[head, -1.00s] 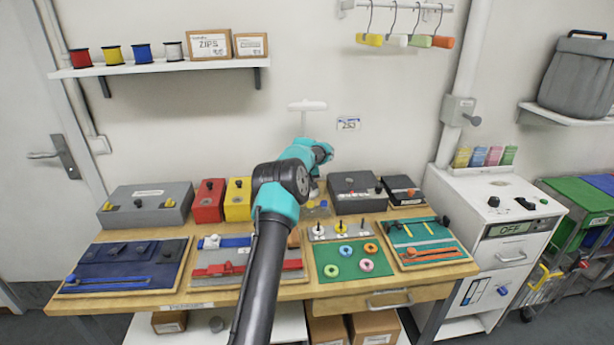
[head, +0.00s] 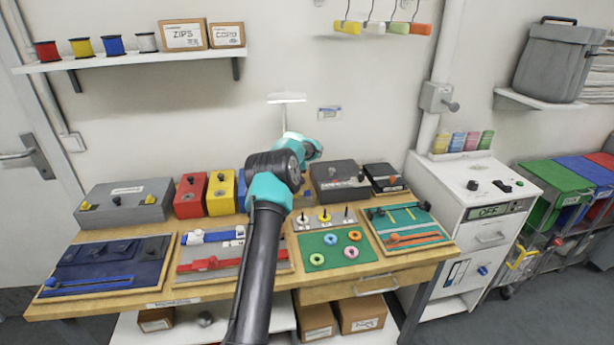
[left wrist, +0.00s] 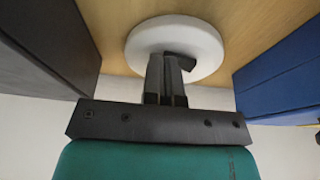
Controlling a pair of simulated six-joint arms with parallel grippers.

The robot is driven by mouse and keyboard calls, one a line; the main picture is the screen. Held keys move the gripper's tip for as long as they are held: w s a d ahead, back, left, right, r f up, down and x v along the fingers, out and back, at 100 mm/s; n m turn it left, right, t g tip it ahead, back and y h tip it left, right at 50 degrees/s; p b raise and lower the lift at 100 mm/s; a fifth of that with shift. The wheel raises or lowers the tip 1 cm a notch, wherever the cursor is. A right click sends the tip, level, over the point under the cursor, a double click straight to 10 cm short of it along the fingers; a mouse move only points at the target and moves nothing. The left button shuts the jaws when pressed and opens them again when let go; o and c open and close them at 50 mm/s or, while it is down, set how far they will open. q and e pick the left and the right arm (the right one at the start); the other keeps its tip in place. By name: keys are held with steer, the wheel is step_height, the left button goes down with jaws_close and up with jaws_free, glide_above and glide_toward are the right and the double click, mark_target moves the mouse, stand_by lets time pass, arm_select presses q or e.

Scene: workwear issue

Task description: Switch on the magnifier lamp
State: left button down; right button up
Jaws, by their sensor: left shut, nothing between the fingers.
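The magnifier lamp has a white flat head (head: 287,98) on a thin white stem at the back of the bench. I cannot tell whether it is lit. Its lower part is hidden behind my arm in the head view. The left wrist view shows a white round disc (left wrist: 200,35), apparently the lamp base, on the wood, with a dark piece on it by the fingertips. My left gripper (left wrist: 168,62) is shut and empty, its tips over the near part of that disc. I cannot tell whether they touch it. My right gripper is not in view.
A blue box (left wrist: 285,80) and a dark grey box (head: 338,183) stand on either side of the disc. Red (head: 190,195) and yellow (head: 221,192) boxes stand farther left. A green mat (head: 335,250) with several rings and a peg board lie in front.

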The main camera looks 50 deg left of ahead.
arm_select(q)
steer(key=shift+s+a+r, duration=0.2)
steer(key=shift+s+a, duration=0.4)
steer(key=shift+s, duration=0.3)
steer(key=w+d+v, duration=0.1)
steer(key=v, duration=0.8)
steer(key=shift+w+r, duration=0.3)
steer(key=shift+r, duration=0.1)
steer(key=shift+d, duration=0.1)
